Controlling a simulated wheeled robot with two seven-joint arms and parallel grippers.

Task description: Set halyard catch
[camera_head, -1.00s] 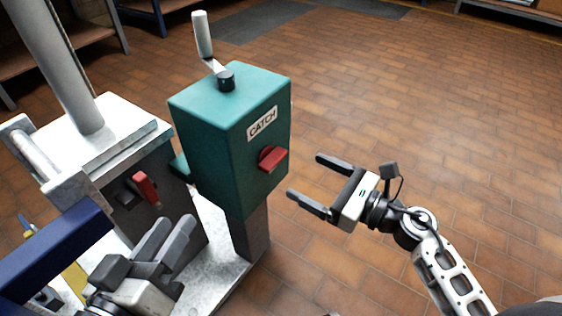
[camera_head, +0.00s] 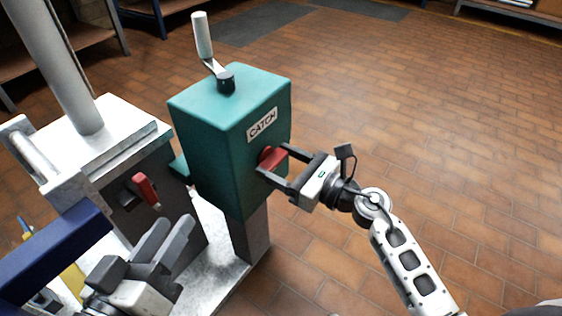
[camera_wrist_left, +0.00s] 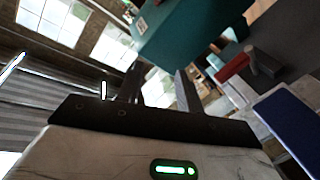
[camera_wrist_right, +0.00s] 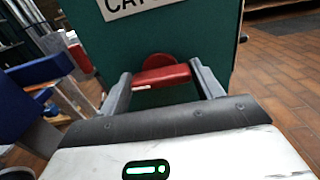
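The green box (camera_head: 215,140) labelled CATCH has a red catch knob (camera_head: 270,158) on its right-hand face. My right gripper (camera_head: 275,165) is open, with its fingers on either side of the red knob. In the right wrist view the red knob (camera_wrist_right: 162,76) lies between the two fingertips (camera_wrist_right: 160,84), with gaps at the sides. I cannot tell whether either finger touches it. My left gripper (camera_head: 172,236) is open and empty, in front of the grey mast base, near a second red lever (camera_head: 146,189). That lever also shows in the left wrist view (camera_wrist_left: 232,67).
A crank handle (camera_head: 205,45) stands on top of the box. A grey mast (camera_head: 62,70) rises from a pale flange (camera_head: 110,140) at left. A blue bar (camera_head: 50,255) crosses the lower left. Open tiled floor (camera_head: 430,140) lies to the right.

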